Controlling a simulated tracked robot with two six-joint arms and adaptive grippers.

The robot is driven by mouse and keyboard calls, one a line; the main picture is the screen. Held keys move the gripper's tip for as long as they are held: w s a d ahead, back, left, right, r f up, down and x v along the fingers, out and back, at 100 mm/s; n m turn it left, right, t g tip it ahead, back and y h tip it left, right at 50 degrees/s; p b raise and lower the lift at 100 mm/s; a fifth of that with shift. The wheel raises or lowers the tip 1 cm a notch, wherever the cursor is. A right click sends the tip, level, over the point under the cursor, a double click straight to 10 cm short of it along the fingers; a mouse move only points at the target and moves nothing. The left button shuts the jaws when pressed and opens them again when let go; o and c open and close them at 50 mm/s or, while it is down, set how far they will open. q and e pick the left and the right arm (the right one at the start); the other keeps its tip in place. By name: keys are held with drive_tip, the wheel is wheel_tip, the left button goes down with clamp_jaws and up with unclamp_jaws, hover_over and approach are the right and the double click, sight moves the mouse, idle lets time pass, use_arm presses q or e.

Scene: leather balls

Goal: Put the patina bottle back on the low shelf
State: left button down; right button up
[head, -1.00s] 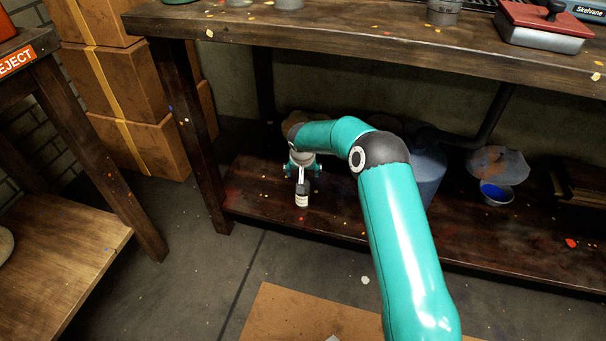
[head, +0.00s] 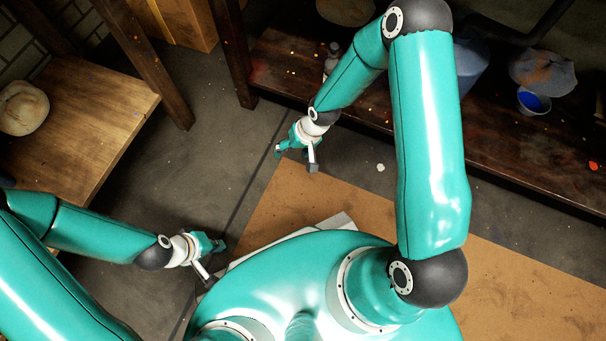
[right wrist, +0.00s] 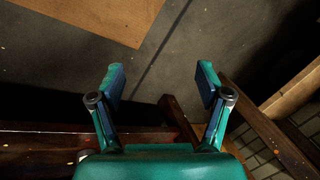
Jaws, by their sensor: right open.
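The patina bottle (head: 331,56) is small, with a pale label, and stands on the low shelf (head: 500,150) near its front edge in the head view. My right forearm partly covers it. My right gripper (head: 297,160) is open and empty, in front of the shelf and above the floor, apart from the bottle. In the right wrist view its two fingers (right wrist: 161,83) are wide apart with nothing between them; the bottle does not show there. My left gripper (head: 213,264) is open and empty at lower left, over the floor.
A wooden table (head: 90,120) with a round leather ball (head: 23,107) stands at the left. A blue bowl (head: 533,100) and a blue container (head: 472,62) stand on the low shelf. A brown sheet (head: 290,205) lies on the floor. Bare floor (head: 225,150) lies between table and shelf.

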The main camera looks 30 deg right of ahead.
drive_tip(key=s+a+n+g, duration=0.1)
drive_tip(key=s+a, duration=0.3)
drive_tip(key=s, duration=1.1)
drive_tip(key=shift+a+f, duration=0.15)
drive_tip(key=shift+f, duration=0.3)
wheel_tip(320, 180, up, 38)
drive_tip(key=p, duration=3.8)
